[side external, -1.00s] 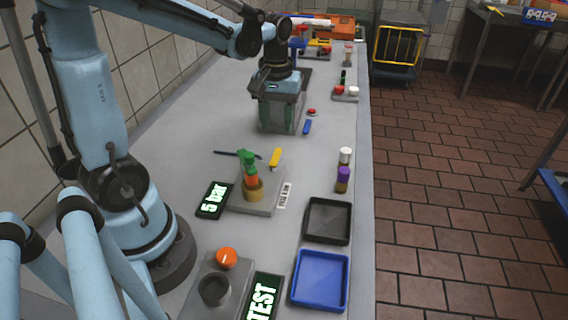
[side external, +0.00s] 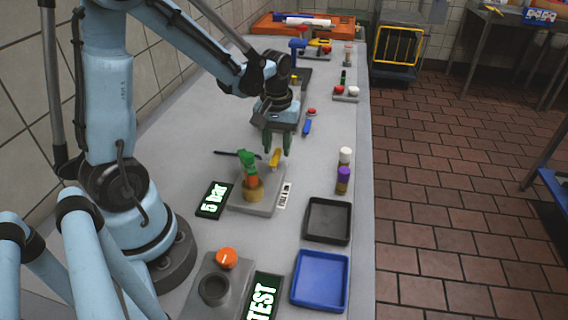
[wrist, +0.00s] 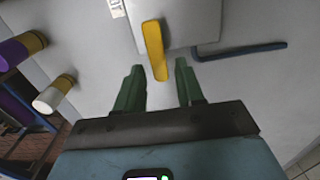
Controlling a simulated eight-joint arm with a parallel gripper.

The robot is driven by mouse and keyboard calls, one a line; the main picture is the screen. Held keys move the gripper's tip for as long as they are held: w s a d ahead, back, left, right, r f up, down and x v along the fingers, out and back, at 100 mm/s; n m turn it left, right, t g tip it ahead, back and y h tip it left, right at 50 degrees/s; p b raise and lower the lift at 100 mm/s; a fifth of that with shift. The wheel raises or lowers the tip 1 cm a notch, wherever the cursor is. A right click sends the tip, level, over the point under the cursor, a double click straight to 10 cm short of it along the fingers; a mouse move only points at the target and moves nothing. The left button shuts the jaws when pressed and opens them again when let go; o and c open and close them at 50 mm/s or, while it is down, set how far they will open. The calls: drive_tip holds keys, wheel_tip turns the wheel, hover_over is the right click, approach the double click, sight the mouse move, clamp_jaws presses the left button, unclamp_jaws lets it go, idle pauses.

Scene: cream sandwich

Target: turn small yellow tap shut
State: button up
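The small yellow tap (side external: 274,158) is a yellow lever at the far edge of a grey block (side external: 262,204), beside a green and orange fitting (side external: 249,170) with a brass base. My gripper (side external: 277,147) is open, fingers pointing down, just behind and around the tap's end in the side view. In the wrist view the yellow tap (wrist: 154,49) points down towards the gap between my green fingertips (wrist: 158,75). Its end lies between the fingers, nearer the left one, and does not visibly touch either. The height gap is unclear.
A dark blue rod (wrist: 238,51) lies beside the block. A white-capped bottle (side external: 345,157) and a purple one (side external: 343,180) stand to the right. A black tray (side external: 327,221), a blue tray (side external: 320,280) and a "5 bar" display (side external: 213,201) are nearby. A blue-handled item (side external: 307,127) lies beyond.

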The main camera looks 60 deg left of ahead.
clamp_jaws()
drive_tip(key=m, duration=0.1)
drive_tip(key=d+m, duration=0.1)
drive_tip(key=m, duration=0.1)
drive_tip(key=shift+w+m, duration=0.3)
drive_tip(key=shift+w, duration=0.1)
drive_tip(key=m, duration=0.1)
drive_tip(key=d+m, duration=0.1)
drive_tip(key=m, duration=0.2)
drive_tip(key=shift+w+d+m, duration=0.2)
drive_tip(key=shift+d+m, duration=0.1)
drive_tip(key=shift+d, duration=0.05)
drive_tip(key=m, duration=0.1)
drive_tip(key=d+m, duration=0.1)
drive_tip(key=m, duration=0.1)
drive_tip(key=d+m, duration=0.1)
drive_tip(key=m, duration=0.1)
drive_tip(key=shift+s, duration=0.15)
drive_tip(key=shift+s+d+m, duration=0.15)
drive_tip(key=shift+d+m, duration=0.05)
drive_tip(key=shift+m, duration=0.6)
drive_tip(key=shift+s+d+m, duration=0.15)
drive_tip(key=shift+d+m, duration=0.05)
drive_tip(key=shift+m, duration=0.6)
drive_tip(key=shift+s+d+m, duration=0.15)
drive_tip(key=shift+d+m, duration=0.05)
drive_tip(key=shift+m, duration=0.6)
